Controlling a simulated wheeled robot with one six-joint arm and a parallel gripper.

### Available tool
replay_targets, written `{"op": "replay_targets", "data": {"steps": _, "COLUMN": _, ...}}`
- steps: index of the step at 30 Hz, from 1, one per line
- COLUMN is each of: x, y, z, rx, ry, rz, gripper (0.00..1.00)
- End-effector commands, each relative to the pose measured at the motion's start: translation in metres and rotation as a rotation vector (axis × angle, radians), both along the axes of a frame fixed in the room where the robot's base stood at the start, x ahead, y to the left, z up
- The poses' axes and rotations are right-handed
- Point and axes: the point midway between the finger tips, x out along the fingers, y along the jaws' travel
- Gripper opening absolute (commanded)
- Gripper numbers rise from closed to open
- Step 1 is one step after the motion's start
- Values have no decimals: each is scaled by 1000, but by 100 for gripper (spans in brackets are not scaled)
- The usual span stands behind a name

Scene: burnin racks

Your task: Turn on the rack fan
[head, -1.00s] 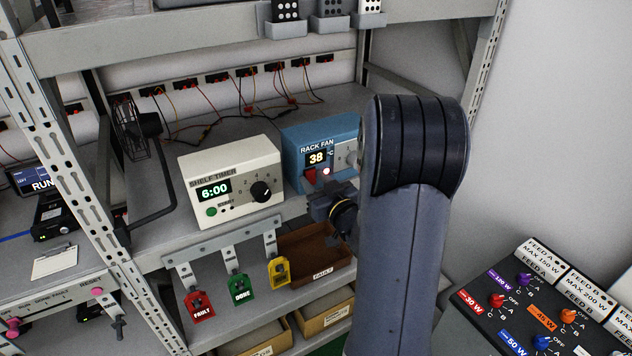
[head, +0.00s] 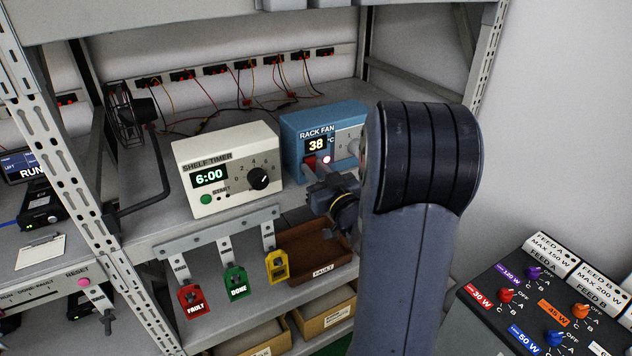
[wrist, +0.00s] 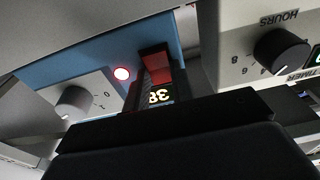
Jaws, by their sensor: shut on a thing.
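The rack fan box (head: 345,117) is blue, on the shelf right of the shelf timer, with a display reading 38. Its red switch (head: 309,163) sits below the display at the lower left of its face, and shows in the wrist view (wrist: 157,66). A round lamp (head: 327,160) beside the switch glows; it is also lit in the wrist view (wrist: 122,73). The box's grey knob (wrist: 75,103) is clear of my gripper. My gripper (head: 317,177) is at the switch, its jaws shut on it. Its fingertips are partly hidden in the head view.
The cream shelf timer (head: 228,160) stands close on the left, reading 6:00. A black fan (head: 130,112) is farther left. Red, green and yellow tags (head: 236,283) hang below the shelf edge, beside a brown tray (head: 318,252). A panel of coloured knobs (head: 520,320) is lower right.

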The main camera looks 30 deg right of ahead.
Motion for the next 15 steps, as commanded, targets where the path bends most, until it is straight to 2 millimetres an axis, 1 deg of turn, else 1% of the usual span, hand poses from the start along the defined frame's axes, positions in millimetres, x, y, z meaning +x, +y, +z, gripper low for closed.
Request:
{"op": "replay_targets", "data": {"steps": 1, "x": 0, "y": 0, "z": -6, "rx": 0, "ry": -17, "rz": 0, "gripper": 1}}
{"op": "replay_targets", "data": {"steps": 2, "x": 0, "y": 0, "z": -7, "rx": 0, "ry": -26, "rz": -1, "gripper": 1}}
{"op": "replay_targets", "data": {"steps": 15, "x": 0, "y": 0, "z": -5, "rx": 4, "ry": -129, "rz": 0, "gripper": 1}}
